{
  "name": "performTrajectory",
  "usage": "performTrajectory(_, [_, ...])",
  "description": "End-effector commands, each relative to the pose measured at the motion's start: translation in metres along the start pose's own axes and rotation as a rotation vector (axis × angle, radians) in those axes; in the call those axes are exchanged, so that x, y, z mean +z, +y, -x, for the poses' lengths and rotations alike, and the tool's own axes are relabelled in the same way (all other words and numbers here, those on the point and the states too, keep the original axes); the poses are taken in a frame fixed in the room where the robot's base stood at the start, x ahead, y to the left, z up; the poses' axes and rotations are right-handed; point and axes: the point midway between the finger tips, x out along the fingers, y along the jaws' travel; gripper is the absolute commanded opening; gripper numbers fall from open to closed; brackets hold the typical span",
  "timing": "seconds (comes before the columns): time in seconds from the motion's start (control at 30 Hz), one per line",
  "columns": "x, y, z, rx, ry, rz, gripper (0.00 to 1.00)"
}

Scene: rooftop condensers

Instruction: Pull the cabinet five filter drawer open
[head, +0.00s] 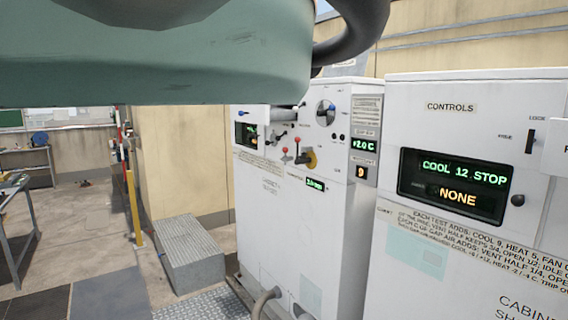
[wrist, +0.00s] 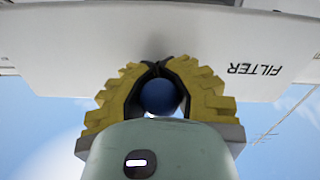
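The white filter drawer front (wrist: 70,55), lettered FILTER at its right, fills the upper part of the wrist view. A round blue knob (wrist: 158,97) sits in front of it. My gripper (wrist: 157,68) has its yellow fingers around the knob, with the dark tips together at the drawer side of it. The stem of the knob is hidden by the tips. I cannot tell from this angle how far the drawer stands out. Neither the drawer nor my gripper is visible in the head view, where my pale green arm covers the upper left.
A white controls cabinet (head: 410,272) reading COOL 12 STOP stands at the right. Another white cabinet (head: 290,215) with levers and a dial stands left of it. A grey step (head: 188,252) is by a beige wall. Open floor and a workbench (head: 28,163) lie left.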

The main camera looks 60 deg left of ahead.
Motion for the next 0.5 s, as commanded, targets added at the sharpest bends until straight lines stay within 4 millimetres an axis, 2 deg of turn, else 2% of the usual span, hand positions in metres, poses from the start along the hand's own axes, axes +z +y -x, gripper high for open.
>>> performTrajectory(0.23, [-0.0025,0.0003,0.0013,0.001,0.008,0.001,0.0])
performTrajectory(0.3, [-0.0028,0.0004,0.0014,0.001,0.009,0.001,0.12])
performTrajectory(0.5, [-0.0023,0.0006,0.0011,0.001,0.007,0.001,0.32])
